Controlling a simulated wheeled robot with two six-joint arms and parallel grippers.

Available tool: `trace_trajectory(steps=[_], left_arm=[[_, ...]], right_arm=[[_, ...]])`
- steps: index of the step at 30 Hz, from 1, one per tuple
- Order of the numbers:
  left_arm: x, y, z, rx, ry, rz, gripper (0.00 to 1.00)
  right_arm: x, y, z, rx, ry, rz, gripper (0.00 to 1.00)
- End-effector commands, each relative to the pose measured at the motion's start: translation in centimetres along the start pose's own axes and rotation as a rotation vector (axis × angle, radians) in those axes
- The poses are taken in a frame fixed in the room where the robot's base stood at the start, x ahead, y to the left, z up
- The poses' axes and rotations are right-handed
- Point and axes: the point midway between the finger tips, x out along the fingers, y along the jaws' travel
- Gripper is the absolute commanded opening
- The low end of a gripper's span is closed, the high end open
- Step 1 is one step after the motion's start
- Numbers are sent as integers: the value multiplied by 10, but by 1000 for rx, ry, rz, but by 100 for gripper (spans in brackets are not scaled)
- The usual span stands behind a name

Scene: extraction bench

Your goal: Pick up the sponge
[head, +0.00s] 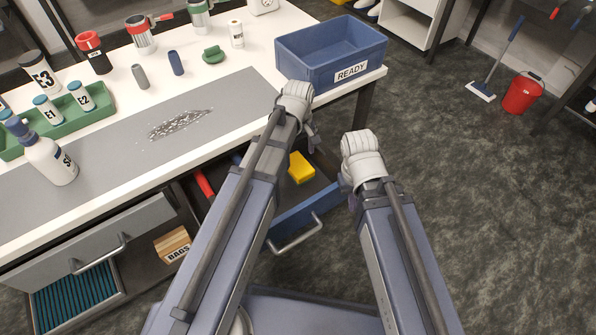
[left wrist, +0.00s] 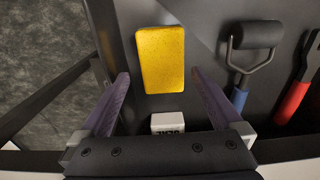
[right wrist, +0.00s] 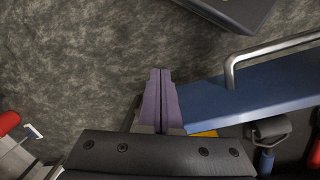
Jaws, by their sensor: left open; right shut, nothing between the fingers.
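The yellow sponge (head: 301,168) lies in the open blue-fronted drawer (head: 305,213) below the bench top. In the left wrist view the sponge (left wrist: 160,60) lies flat on the dark drawer floor, between and beyond my left gripper's fingertips. My left gripper (left wrist: 158,82) is open and empty above it, not touching it as far as I can tell. My right gripper (right wrist: 160,75) is shut and empty, outside the drawer over the floor. A small yellow corner of the sponge (right wrist: 205,133) shows in the right wrist view.
A roller (left wrist: 250,55) and a red-handled tool (left wrist: 295,95) lie beside the sponge, with a small white labelled box (left wrist: 167,122) nearer the wrist. The blue READY bin (head: 330,50) stands on the bench's right end. Another open drawer (head: 75,295) is at lower left.

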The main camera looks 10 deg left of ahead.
Motion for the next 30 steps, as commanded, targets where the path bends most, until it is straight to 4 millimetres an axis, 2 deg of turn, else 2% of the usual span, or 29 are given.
trace_trajectory(steps=[1, 8, 21, 30], left_arm=[[5, 0, 0, 0, 0, 0, 100], [8, 0, 0, 1, 0, 0, 100], [56, -3, 2, 1, 0, 0, 100], [55, -3, 2, 1, 0, 0, 99]], right_arm=[[5, 0, 0, 0, 0, 0, 0], [8, -1, 0, 0, 0, 0, 0], [56, -5, -3, 0, 0, 0, 0], [55, -5, -3, 0, 0, 0, 0]])
